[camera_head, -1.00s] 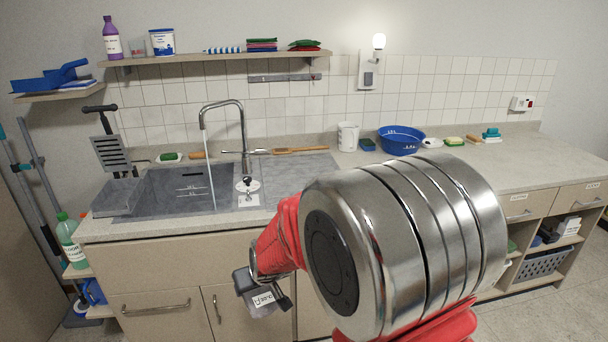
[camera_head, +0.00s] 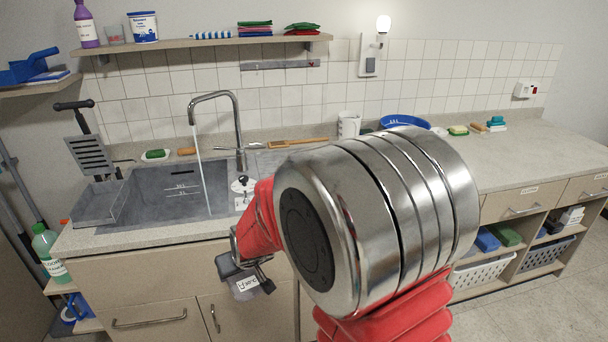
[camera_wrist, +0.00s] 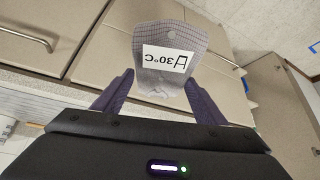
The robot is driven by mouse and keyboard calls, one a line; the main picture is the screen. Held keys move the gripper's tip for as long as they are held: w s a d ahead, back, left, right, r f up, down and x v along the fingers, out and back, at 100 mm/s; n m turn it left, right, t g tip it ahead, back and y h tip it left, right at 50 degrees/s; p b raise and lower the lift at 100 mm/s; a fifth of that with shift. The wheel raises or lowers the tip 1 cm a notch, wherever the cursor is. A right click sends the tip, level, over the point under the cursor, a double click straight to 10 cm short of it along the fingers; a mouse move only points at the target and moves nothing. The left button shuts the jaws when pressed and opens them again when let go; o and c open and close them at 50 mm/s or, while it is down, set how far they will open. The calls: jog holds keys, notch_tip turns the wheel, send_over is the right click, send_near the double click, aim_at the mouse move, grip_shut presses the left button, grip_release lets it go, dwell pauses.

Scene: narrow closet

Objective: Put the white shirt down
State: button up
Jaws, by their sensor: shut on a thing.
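My gripper (camera_head: 256,268) hangs in front of the cabinet doors below the sink. It is shut on a small grey, finely checked cloth-like piece (camera_head: 236,285) with a white tag. In the wrist view the same piece (camera_wrist: 170,35) sits between the two dark fingers of my gripper (camera_wrist: 158,84). Its tag reads 30°C and appears upside down. It hangs clear of the counter. I cannot tell whether this piece is the white shirt; no other shirt shows. My arm hides part of the counter and cabinet behind it.
The sink (camera_head: 178,185) has water running from its tap (camera_head: 236,125). A white jug (camera_head: 349,124) and a blue bowl (camera_head: 404,121) stand at the back of the counter (camera_head: 525,158), whose right part has free room. White (camera_head: 485,275) and dark (camera_head: 545,256) baskets sit in the low shelves.

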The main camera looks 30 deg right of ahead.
jog(key=shift+d, duration=0.3)
